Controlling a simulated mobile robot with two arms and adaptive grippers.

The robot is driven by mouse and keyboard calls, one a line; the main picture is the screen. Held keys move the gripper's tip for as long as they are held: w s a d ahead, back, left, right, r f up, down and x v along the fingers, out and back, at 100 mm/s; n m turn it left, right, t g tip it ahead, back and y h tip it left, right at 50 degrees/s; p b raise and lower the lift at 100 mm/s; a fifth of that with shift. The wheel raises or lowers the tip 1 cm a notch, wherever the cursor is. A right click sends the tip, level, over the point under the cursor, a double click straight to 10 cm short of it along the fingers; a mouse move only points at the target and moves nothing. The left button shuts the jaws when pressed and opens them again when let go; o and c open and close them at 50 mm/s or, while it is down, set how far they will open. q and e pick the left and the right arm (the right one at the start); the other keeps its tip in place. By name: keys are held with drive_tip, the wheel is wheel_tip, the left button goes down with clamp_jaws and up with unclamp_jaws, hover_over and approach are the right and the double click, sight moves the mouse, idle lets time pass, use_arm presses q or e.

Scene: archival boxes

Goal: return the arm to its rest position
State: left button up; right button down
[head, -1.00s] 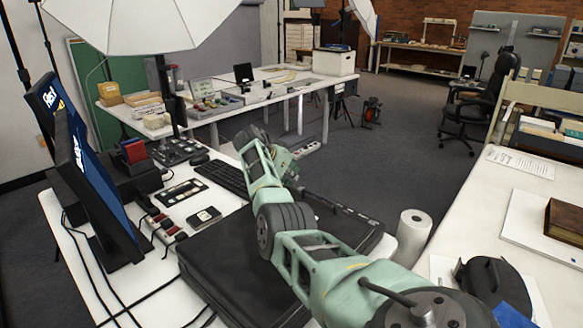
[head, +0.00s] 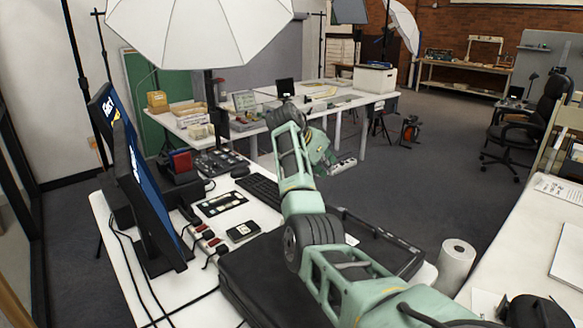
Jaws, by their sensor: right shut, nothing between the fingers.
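My right arm, pale green with dark joints, comes in from the bottom right of the head view. It reaches up over the desk and a black case (head: 265,275). My right gripper (head: 346,164) is at its far end, small and partly hidden behind the wrist link. It is shut and holds nothing. It shows against the grey floor, between the near desk and the far table. My left gripper is not in view.
A white umbrella light (head: 200,30) stands behind. A white table (head: 350,103) is farther back. Open floor lies right of the arm.

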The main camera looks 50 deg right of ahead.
idle(0.3)
drive_tip(key=p, duration=0.1)
hover_over(332, 208)
wheel_tip(332, 208, down, 8)
drive_tip(key=r, duration=0.1)
drive_tip(key=f, duration=0.1)
drive_tip(key=f+b, duration=0.1)
drive_tip(key=f, duration=0.1)
drive_tip(key=shift+w+d+f+b, duration=0.1)
drive_tip(key=shift+d+f+b, duration=0.15)
drive_tip(key=shift+f+b, duration=0.45)
drive_tip(key=shift+f, duration=0.2)
drive_tip(key=shift+s+f, duration=0.1)
drive_tip(key=shift+s, duration=0.1)
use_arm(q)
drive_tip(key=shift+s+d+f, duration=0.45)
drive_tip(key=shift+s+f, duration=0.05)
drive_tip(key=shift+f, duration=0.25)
use_arm(e)
drive_tip(key=shift+w+a, duration=0.1)
drive_tip(key=shift+a, duration=0.05)
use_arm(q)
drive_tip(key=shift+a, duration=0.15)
